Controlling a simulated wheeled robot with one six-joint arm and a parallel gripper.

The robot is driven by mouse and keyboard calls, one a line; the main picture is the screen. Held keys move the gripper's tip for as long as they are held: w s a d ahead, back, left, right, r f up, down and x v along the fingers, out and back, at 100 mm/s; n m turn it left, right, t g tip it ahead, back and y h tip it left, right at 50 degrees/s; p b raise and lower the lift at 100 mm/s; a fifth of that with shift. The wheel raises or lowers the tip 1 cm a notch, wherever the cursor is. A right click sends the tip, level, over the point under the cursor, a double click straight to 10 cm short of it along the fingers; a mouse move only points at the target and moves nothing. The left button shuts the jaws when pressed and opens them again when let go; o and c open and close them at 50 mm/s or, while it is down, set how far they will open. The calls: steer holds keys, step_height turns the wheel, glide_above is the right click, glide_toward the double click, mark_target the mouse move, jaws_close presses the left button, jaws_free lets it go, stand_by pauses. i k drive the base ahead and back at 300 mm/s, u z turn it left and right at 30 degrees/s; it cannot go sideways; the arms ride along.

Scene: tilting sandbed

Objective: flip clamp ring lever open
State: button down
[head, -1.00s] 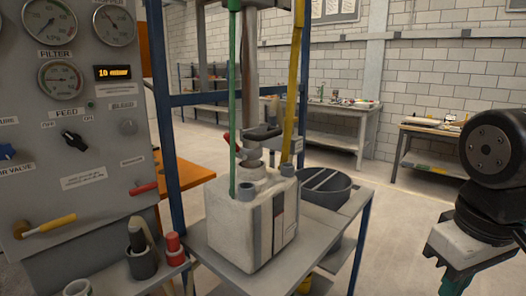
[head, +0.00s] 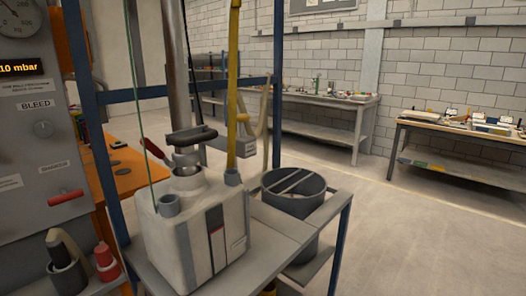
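A white box-shaped pump unit (head: 195,235) stands on a grey metal shelf stand left of the middle. A metal clamp ring (head: 187,163) sits around the joint on top of it, under a vertical pipe. A dark lever-like bar (head: 192,136) sticks out at the ring. A red handle (head: 153,148) angles up to the left beside it. I cannot tell which of the two is the clamp lever or whether the clamp is latched. My gripper is out of view.
A dark round bucket (head: 293,190) stands right of the pump. A grey gauge panel (head: 30,130) is at the left, with black and red fittings (head: 105,262) below. A yellow hose (head: 233,90) rises from the pump. Blue posts (head: 90,120) frame it. Open floor lies right.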

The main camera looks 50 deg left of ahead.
mark_target(156, 150)
steer(key=z, duration=0.3)
steer(key=k, duration=0.8)
steer(key=u, duration=1.3)
steer(key=i, duration=0.5)
steer(key=z, duration=0.05)
